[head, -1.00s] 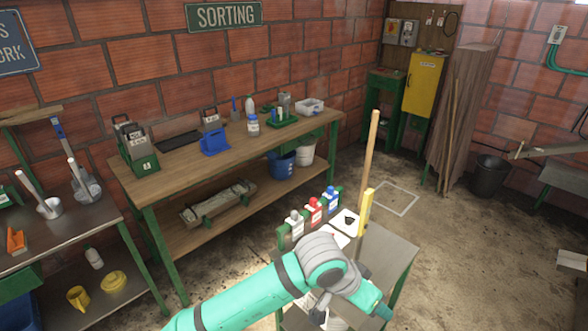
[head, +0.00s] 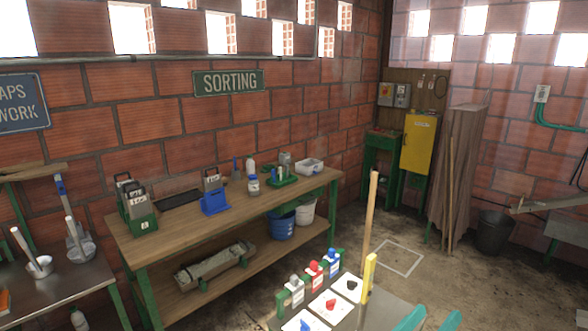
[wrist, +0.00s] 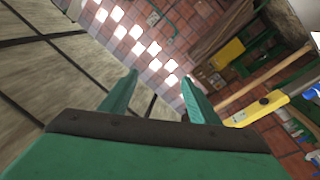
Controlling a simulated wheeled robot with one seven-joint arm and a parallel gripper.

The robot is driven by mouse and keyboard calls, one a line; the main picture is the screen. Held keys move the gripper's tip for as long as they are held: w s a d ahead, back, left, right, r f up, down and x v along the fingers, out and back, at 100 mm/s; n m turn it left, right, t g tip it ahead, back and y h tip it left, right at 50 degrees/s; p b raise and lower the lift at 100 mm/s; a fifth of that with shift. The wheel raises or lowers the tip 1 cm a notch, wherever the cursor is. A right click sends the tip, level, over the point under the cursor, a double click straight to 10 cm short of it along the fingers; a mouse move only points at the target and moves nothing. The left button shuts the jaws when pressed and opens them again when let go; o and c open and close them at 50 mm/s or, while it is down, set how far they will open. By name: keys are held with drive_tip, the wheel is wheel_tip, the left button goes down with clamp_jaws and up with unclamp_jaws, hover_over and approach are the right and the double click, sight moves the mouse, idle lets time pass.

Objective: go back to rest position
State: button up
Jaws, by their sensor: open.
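My gripper shows at the bottom right of the head view as two teal fingertips (head: 431,319), over the right side of the small metal-topped table (head: 380,311). In the wrist view my gripper (wrist: 160,95) has its two teal fingers spread apart with nothing between them. The wrist view is tilted and looks up past the brick wall (wrist: 150,45) toward the ceiling. The rest of my arm is out of the head view.
Bottles with grey, red and blue caps (head: 315,270) stand along the small table's back. A wooden handle (head: 371,215) with a yellow part (head: 369,272) rises at its right. The long workbench (head: 240,204) is behind. Floor (head: 460,290) lies open to the right.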

drive_tip(key=s+a+f+n+t+y, duration=0.3)
drive_tip(key=s+a+f+n+y, duration=0.25)
drive_tip(key=a+f, duration=0.35)
drive_tip(key=s+a+f+n+t+y, duration=0.3)
drive_tip(key=s+a+f+n+y, duration=0.25)
drive_tip(key=f, duration=0.45)
drive_tip(key=s+a+f+m+g+y, duration=0.1)
drive_tip(key=s+a+f+m, duration=0.1)
drive_tip(key=s+a, duration=0.2)
drive_tip(key=s+a+f+m+y, duration=0.1)
drive_tip(key=s+a, duration=0.4)
drive_tip(key=s, duration=0.6)
drive_tip(key=s+a+f+m+g+y, duration=0.1)
drive_tip(key=s+a+f+m+y, duration=0.1)
drive_tip(key=s, duration=0.5)
drive_tip(key=shift+s+a+f+m+g, duration=0.3)
drive_tip(key=shift+a+f+m, duration=0.6)
drive_tip(key=shift+a+m, duration=0.3)
